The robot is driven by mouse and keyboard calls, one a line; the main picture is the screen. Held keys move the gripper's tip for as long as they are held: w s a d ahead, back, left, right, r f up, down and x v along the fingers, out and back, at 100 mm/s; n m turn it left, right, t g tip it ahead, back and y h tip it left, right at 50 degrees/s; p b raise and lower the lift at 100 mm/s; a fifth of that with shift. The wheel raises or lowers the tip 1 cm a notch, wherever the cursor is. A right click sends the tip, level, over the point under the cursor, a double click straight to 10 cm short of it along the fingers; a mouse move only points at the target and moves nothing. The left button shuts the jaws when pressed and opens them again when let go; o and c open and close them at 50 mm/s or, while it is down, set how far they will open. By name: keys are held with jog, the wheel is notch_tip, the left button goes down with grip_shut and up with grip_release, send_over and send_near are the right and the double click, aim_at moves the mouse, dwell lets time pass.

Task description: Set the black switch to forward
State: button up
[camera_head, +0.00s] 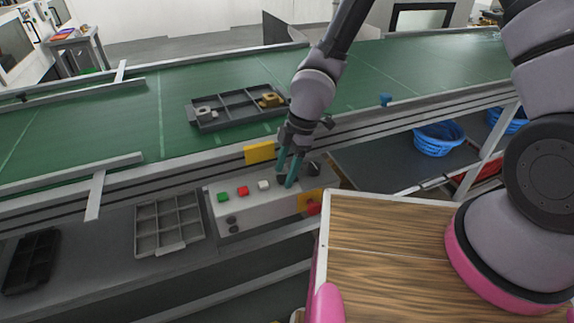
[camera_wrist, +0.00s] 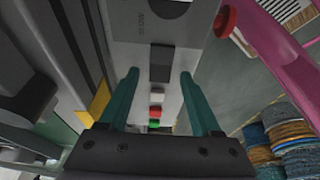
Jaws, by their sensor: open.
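The light grey control box (camera_head: 240,207) is fixed at the near side of the conveyor. On its top are a green button (camera_head: 223,197), a red button (camera_head: 243,190) and a white button (camera_head: 264,185). The black switch (camera_wrist: 161,63) is beyond the white button in the wrist view, between my fingertips in the picture. My gripper (camera_head: 286,181) points down over the box with its two teal fingers apart and empty. In the head view the fingers cover much of the switch's area. I cannot tell whether a finger touches the switch, nor its setting.
A red stop button (camera_head: 313,207) on a yellow plate sits at the box's right end. A grey tray (camera_head: 200,123) with parts lies on the green conveyor. An empty tray (camera_head: 168,222) is left of the box. A wooden tabletop (camera_head: 385,250) is at right; blue baskets (camera_head: 438,138) stand behind.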

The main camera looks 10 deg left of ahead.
jog(key=v, duration=1)
jog(key=shift+r, duration=0.3)
jog(key=shift+d, duration=0.15)
